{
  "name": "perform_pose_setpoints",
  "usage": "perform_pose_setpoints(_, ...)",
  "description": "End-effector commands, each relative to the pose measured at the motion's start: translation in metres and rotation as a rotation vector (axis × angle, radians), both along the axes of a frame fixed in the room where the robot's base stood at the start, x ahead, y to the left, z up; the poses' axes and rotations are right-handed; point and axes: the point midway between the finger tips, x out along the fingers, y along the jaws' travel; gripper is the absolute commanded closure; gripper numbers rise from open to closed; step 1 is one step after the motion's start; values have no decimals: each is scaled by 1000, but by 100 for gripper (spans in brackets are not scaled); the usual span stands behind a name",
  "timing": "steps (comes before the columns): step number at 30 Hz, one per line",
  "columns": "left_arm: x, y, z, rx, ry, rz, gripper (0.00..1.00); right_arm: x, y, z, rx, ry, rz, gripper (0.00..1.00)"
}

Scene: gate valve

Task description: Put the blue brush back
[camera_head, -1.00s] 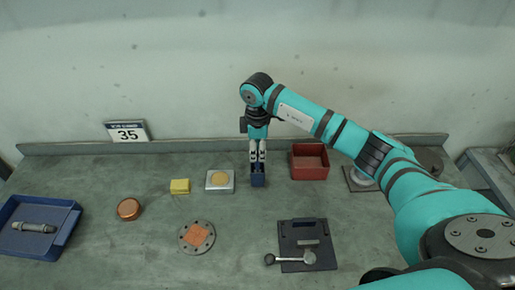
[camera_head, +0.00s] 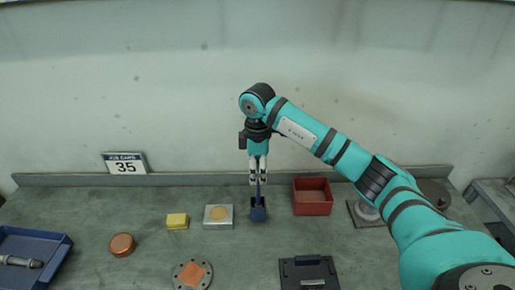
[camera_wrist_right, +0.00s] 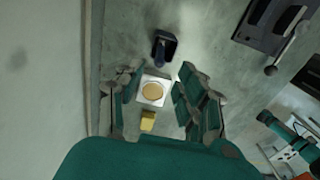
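The blue brush (camera_head: 258,190) stands upright in a small dark blue holder (camera_head: 258,213) near the back of the bench; its lower end is hidden inside. In the right wrist view the brush (camera_wrist_right: 160,56) shows in the holder (camera_wrist_right: 171,44). My right gripper (camera_head: 258,181) points down above the holder, around or just over the top of the brush handle. In the right wrist view my right gripper (camera_wrist_right: 158,95) has its fingers spread apart with nothing held between them. My left gripper does not show in the head view.
Left of the holder are a silver block with a round pad (camera_head: 218,216), a yellow sponge (camera_head: 177,221) and a copper cap (camera_head: 121,245). A red bin (camera_head: 312,197) stands close on the right. A blue tray (camera_head: 52,244), a round flange (camera_head: 192,274) and a dark plate (camera_head: 308,270) lie nearer.

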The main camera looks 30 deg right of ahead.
Motion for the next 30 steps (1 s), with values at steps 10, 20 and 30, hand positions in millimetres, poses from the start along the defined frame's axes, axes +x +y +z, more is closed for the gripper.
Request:
perform_pose_setpoints(10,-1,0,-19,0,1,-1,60,2,-1,86,-2,-5,-1,63)
perform_pose_setpoints(20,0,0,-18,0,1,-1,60,1,0,121,0,1,-1,63)
perform_pose_setpoints(30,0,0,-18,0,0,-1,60,1,0,122,1,2,-1,63)
